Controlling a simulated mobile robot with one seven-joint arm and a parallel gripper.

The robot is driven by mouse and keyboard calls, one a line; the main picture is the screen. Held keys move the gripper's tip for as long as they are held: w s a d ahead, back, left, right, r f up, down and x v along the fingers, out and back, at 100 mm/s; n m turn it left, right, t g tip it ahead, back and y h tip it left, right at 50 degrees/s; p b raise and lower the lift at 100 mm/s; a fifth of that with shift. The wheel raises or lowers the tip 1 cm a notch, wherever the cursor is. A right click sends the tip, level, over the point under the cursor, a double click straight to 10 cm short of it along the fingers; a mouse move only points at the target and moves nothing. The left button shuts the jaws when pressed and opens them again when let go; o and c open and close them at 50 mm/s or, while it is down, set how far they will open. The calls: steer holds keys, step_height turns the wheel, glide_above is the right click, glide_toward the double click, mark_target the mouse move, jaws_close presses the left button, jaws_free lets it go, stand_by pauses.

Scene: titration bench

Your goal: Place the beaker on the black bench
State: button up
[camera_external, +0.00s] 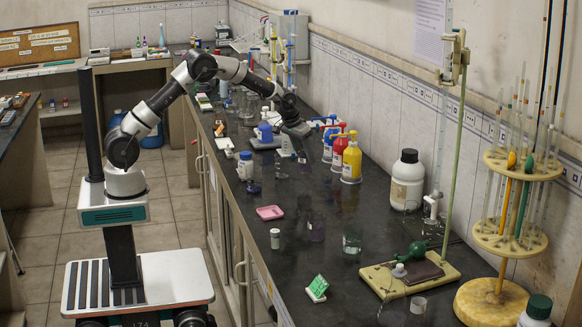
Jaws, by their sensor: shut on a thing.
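My gripper (303,157) points down over the far half of the black bench (285,300), among the bottles. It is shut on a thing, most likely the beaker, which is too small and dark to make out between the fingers. I cannot tell whether the held thing touches the bench top. Other glass beakers stand on the bench: a purple-tinted one (316,230) and a greenish clear one (352,243), both nearer the camera and apart from my gripper.
Red and yellow wash bottles (352,160) stand close right of my gripper, and a blue-capped bottle (245,166) is to its left. Bare bench shows around the pink tray.

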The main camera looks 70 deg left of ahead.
mark_target(305, 167)
steer(key=shift+f, duration=2.55)
steer(key=shift+f, duration=0.1)
steer(key=shift+f+b, duration=0.15)
steer(key=shift+b, duration=0.15)
steer(key=o, duration=1)
steer(key=shift+o, duration=0.2)
steer(key=shift+r, duration=0.2)
